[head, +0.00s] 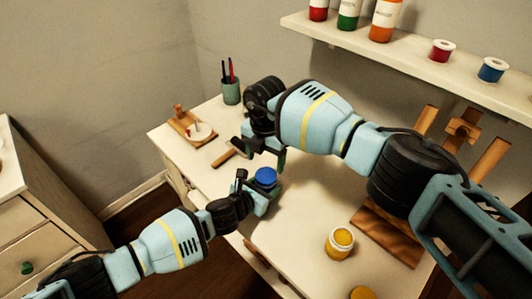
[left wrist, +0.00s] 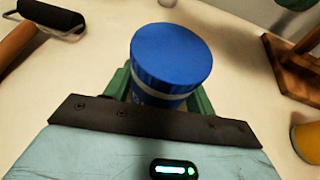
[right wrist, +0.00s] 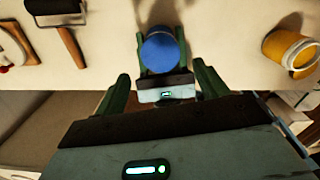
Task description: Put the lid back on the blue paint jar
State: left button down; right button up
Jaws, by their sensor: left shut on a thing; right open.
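The blue paint jar stands on the white table, with its blue lid (head: 265,175) sitting level on top. The lid also shows in the left wrist view (left wrist: 172,55), with a pale band of the jar (left wrist: 160,93) under it, and in the right wrist view (right wrist: 161,52). My left gripper (head: 261,190) is shut around the jar below the lid, one green finger on each side. My right gripper (head: 264,153) is open and empty, just above and behind the lid. Its fingers (right wrist: 160,78) are apart from the lid.
A yellow paint jar (head: 339,243) stands near the front, with a yellow lid (head: 362,293) close by. A roller (left wrist: 52,16) lies left of the blue jar. A pen cup (head: 231,92), wooden tray (head: 181,122) and wooden easel (head: 395,232) stand farther off.

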aim_at(266, 175)
jog(key=n, duration=0.1)
jog(key=r+n, duration=0.1)
jog(key=shift+a+n, duration=0.1)
jog(key=shift+n, duration=0.3)
jog(key=n, duration=0.1)
jog(key=r+n, duration=0.1)
jog(key=n, duration=0.1)
jog(key=shift+r+n, duration=0.25)
jog(key=shift+n, duration=0.05)
jog(key=shift+d+f, duration=0.2)
jog(key=shift+f, duration=3.85)
jog(key=c, duration=1)
jog(key=shift+c, duration=0.2)
jog(key=o, duration=1.2)
jog(key=shift+c, duration=0.2)
